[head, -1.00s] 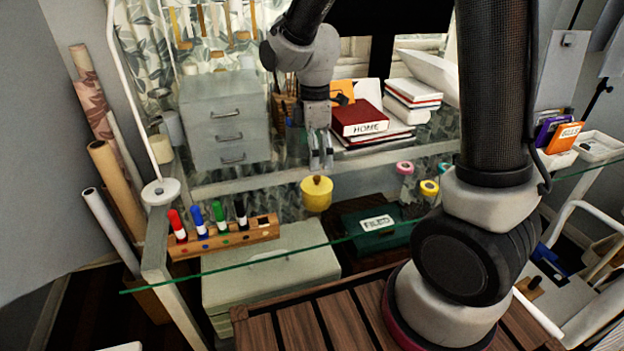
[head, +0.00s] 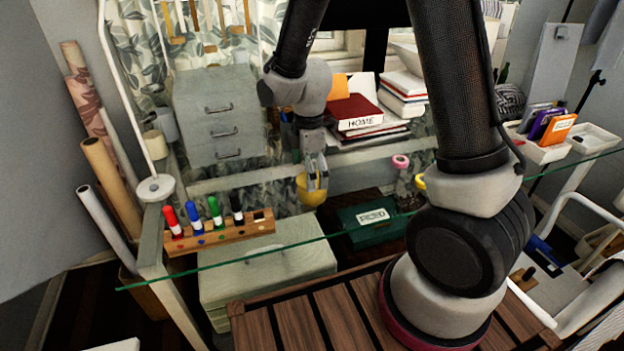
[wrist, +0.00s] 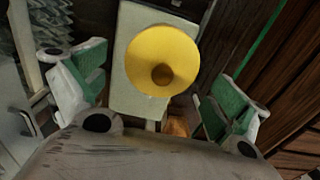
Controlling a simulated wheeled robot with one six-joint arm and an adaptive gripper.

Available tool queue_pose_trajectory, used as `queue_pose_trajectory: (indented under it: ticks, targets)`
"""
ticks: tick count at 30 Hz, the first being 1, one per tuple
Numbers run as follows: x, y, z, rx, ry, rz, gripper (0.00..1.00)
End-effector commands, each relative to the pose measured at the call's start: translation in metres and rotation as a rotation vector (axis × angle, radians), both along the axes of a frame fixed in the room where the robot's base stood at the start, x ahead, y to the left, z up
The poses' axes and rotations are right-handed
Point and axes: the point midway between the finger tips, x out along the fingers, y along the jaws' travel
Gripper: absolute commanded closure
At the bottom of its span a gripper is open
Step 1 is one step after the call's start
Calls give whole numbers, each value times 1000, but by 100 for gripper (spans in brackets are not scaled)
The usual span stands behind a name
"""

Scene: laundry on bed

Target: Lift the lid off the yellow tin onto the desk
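The yellow tin (head: 308,197) stands on the glass desk (head: 255,250), near the middle of the head view. Its lid (wrist: 146,56) is round and yellow with a brown knob (wrist: 162,75), seen from above in the wrist view. The lid appears to be on the tin. My gripper (head: 316,184) points down at the tin and partly covers it in the head view. In the wrist view its green-padded fingers (wrist: 155,92) are wide apart, with the lid and knob showing between and beyond them. I see no clear contact with the knob.
A wooden marker rack (head: 225,234) stands left of the tin. A green labelled box (head: 372,232) shows to the right, seemingly below the glass. Books (head: 356,112) are stacked behind, beside grey drawers (head: 215,115). Some bare glass lies in front of the tin.

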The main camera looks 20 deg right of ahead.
Motion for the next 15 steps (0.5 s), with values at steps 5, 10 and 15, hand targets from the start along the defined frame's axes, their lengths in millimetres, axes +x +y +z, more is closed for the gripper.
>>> queue_pose_trajectory:
  ticks: [5, 10, 15]
  targets:
    - [0, 0, 0, 0, 0, 0, 33]
    - [0, 0, 0, 0, 0, 0, 60]
    - [0, 0, 0, 0, 0, 0, 62]
